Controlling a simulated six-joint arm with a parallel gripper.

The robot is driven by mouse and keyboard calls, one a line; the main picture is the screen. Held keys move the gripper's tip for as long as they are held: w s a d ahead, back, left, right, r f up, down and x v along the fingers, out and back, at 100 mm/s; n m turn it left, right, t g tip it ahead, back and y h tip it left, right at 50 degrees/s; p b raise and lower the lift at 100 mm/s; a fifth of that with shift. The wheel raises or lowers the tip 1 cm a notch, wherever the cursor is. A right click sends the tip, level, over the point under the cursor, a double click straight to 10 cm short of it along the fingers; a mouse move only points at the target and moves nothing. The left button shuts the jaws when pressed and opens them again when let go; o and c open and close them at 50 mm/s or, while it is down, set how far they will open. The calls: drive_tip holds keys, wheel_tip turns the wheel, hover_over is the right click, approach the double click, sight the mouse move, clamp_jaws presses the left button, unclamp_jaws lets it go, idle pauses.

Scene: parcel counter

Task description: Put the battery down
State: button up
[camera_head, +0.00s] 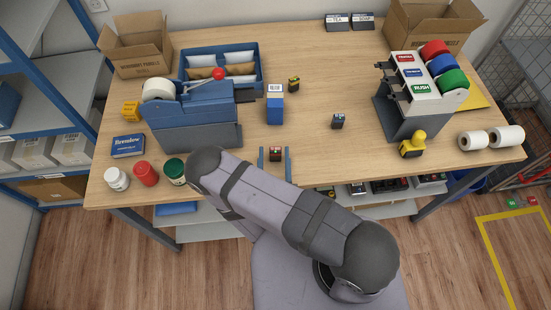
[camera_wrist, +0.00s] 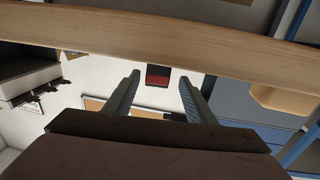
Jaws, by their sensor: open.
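A small black block with a red face (camera_head: 275,154), likely the battery, is near the front edge of the wooden counter (camera_head: 310,65). My gripper (camera_head: 275,155) is open, with one finger on each side of the block. In the wrist view the block (camera_wrist: 158,76) shows dark and red between my spread fingers (camera_wrist: 158,86), with a visible gap on both sides. I cannot tell whether its underside touches the counter. My arm covers part of the counter's front edge.
A blue box with a white label (camera_head: 275,108) stands behind my gripper. A small dark block with a blue top (camera_head: 338,121) is to its right. A yellow stamp (camera_head: 412,145) and jars (camera_head: 146,173) stand farther out.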

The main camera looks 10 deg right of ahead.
sight(276, 154)
drive_tip(key=shift+w+d+f+b, duration=0.2)
drive_tip(key=shift+w+f+b, duration=0.25)
drive_tip(key=shift+b, duration=0.6)
drive_tip(key=shift+d+r, duration=0.1)
drive_tip(key=shift+r, duration=0.15)
drive_tip(key=shift+w+d+r+p, duration=0.15)
drive_tip(key=shift+w+p, duration=0.25)
drive_tip(key=shift+w, duration=0.85)
drive_tip(key=shift+w+d+p, duration=0.15)
drive_tip(key=shift+w+p, duration=0.3)
drive_tip(key=shift+w, duration=0.8)
clamp_jaws()
